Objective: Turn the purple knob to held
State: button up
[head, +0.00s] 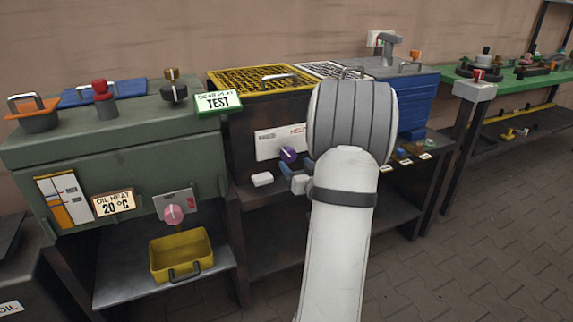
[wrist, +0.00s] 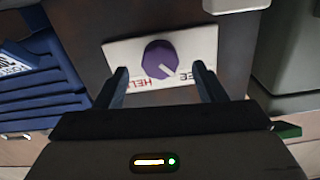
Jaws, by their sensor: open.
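The purple knob (head: 288,154) sits on a white plate (head: 268,145) on the front of a dark cabinet. In the wrist view the knob (wrist: 160,58) shows its pale pointer line slanting to the lower right, towards the partly hidden "FREE" marking. "HELD", partly covered, is at the lower left of the knob there. My gripper (head: 299,183) is open in front of the plate; in the wrist view its fingers (wrist: 160,78) are spread either side of the knob's lower part, with visible gaps. I cannot tell whether the fingertips reach the knob's depth.
A pink knob (head: 173,214) and yellow tray (head: 155,262) are at the green cabinet on the left. A white block (head: 262,179) lies below the plate. A blue bin (head: 420,105) stands right, behind my arm. The paved floor at right is clear.

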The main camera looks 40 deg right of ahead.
aim_at(290, 158)
jog(key=b+x, duration=0.1)
jog(key=x, duration=0.4)
jog(key=shift+w, duration=0.3)
jog(key=shift+c, duration=0.5)
